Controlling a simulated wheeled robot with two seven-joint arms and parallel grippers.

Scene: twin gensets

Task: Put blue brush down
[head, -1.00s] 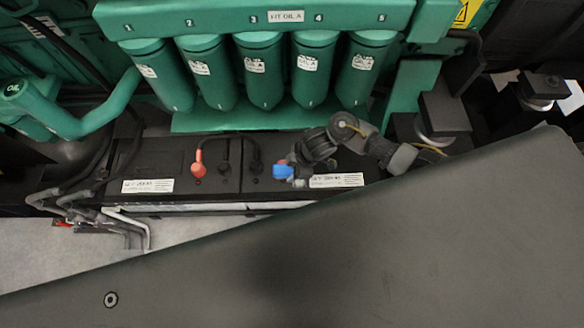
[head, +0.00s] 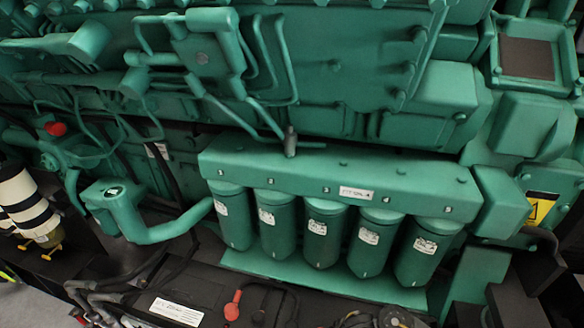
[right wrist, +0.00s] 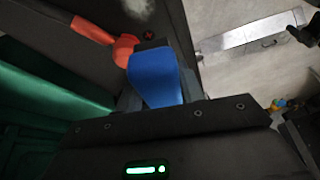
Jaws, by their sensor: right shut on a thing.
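In the right wrist view my right gripper (right wrist: 158,98) is shut on the blue brush (right wrist: 155,76). The brush's blue body stands out between the grey fingers. Its dark far end is close to the red battery terminal cap (right wrist: 123,48); I cannot tell whether they touch. The same red cap shows at the bottom of the head view (head: 232,308). The brush is out of the head view, where only a bit of my right arm shows at the bottom edge. My left gripper is in neither current view.
A black battery (head: 262,300) lies below a row of green oil filters (head: 325,235) on the green engine. A green oil filler pipe (head: 150,232) and dark cables stand at the left. The right wrist view shows grey floor (right wrist: 235,75) at the right.

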